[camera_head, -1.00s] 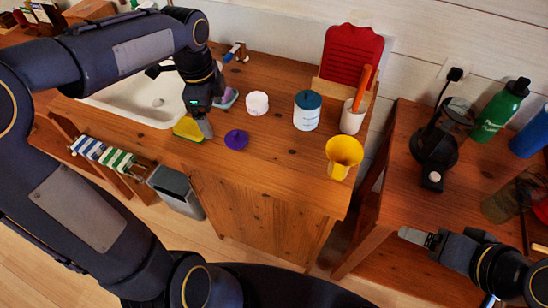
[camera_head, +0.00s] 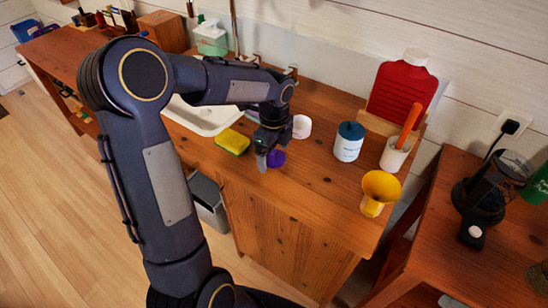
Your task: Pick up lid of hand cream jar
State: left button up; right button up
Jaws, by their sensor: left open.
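A round purple lid (camera_head: 276,159) lies on the wooden counter (camera_head: 322,193), partly hidden by my left gripper. A small open-looking white jar (camera_head: 301,127) stands just behind it. A taller white jar with a teal lid (camera_head: 348,141) stands to the right. I cannot read labels to tell which is the hand cream jar. My left gripper (camera_head: 263,160) is open and points down at the left side of the purple lid, very close to it. Whether it touches the lid is not clear. My right gripper is out of view.
A yellow and green sponge (camera_head: 232,141) lies left of the gripper by the white sink (camera_head: 203,117). A yellow funnel-shaped cup (camera_head: 379,190), a white cup with an orange handle (camera_head: 395,153) and a red hot-water bottle (camera_head: 402,95) are at the right. The front counter is clear.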

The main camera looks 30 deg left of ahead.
pick_arm(q)
jog(key=c, duration=1.1)
jog(key=shift+r, duration=0.15)
